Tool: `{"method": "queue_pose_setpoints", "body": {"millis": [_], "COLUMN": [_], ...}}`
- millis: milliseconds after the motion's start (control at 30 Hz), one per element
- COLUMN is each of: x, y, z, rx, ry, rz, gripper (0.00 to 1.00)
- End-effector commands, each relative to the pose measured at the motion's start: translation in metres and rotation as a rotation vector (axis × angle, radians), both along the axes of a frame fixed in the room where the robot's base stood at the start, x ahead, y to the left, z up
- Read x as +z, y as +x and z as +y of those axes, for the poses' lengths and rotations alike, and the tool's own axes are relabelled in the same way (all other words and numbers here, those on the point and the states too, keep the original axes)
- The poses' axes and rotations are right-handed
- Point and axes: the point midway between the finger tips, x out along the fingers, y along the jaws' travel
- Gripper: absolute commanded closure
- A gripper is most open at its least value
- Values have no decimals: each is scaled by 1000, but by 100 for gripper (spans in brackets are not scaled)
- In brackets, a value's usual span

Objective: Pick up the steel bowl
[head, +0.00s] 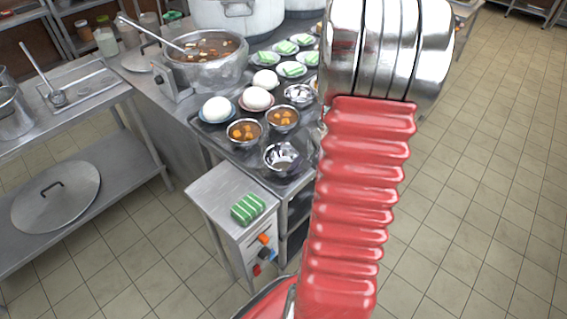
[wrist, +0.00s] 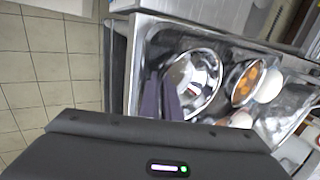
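The empty steel bowl (head: 283,157) stands upright at the near end of the tray, in front of two bowls of brown soup with orange pieces. In the wrist view the shiny bowl (wrist: 198,84) lies at the centre, just right of my fingers. My gripper (wrist: 161,78) shows there as two dark fingers with a narrow gap between them. The right finger overlaps the bowl's left rim in the picture; whether it touches cannot be told. The gripper looks open and holds nothing that I can see. In the head view my arm hides it.
Soup bowls (head: 244,133), white buns (head: 217,109) and another empty steel bowl (head: 299,95) crowd the tray (head: 216,131). A large soup pot (head: 205,62) stands behind. Tiled floor is free at right.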

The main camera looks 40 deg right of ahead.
Motion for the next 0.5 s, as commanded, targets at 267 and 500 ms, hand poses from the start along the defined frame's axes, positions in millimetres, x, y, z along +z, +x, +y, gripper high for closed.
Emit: {"method": "queue_pose_setpoints", "body": {"millis": [267, 500], "x": [0, 0], "y": [0, 0], "z": [0, 0], "rx": [0, 0], "ry": [0, 0], "rz": [0, 1], "gripper": [100, 100]}}
